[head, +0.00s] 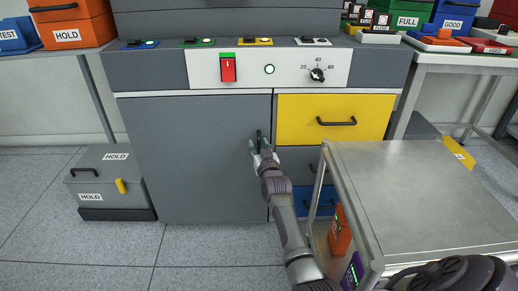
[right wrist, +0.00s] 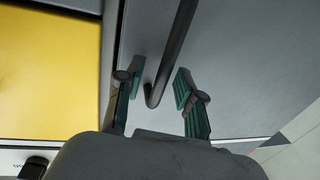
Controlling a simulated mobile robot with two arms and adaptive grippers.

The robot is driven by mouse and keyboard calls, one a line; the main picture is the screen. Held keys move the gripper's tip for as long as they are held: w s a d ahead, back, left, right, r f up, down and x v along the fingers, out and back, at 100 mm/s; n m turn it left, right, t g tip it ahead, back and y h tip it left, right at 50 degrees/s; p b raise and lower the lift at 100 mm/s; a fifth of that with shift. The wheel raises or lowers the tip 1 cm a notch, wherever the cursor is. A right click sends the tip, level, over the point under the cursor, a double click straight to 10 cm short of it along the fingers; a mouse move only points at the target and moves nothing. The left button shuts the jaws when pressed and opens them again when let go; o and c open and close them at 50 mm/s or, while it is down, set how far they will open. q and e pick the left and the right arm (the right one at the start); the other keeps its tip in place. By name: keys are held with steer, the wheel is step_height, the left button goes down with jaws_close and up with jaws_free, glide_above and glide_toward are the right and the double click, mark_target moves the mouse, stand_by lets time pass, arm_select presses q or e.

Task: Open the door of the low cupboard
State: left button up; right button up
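The grey door (head: 195,165) of the low cupboard fills the left part of the workbench front and looks closed. Its dark bar handle (head: 259,137) stands near the door's right edge and shows large in the right wrist view (right wrist: 173,50). My right gripper (head: 262,147) is at the handle. Gaps show between both fingers and the bar. My left gripper is not in view.
A metal cart (head: 425,190) stands close to the right of my right arm. Yellow (head: 310,115) and blue (head: 318,201) drawers sit right of the door. A grey HOLD case (head: 110,183) is on the floor at left. The floor before the door is clear.

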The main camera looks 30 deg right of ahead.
jaws_close()
stand_by(0.4)
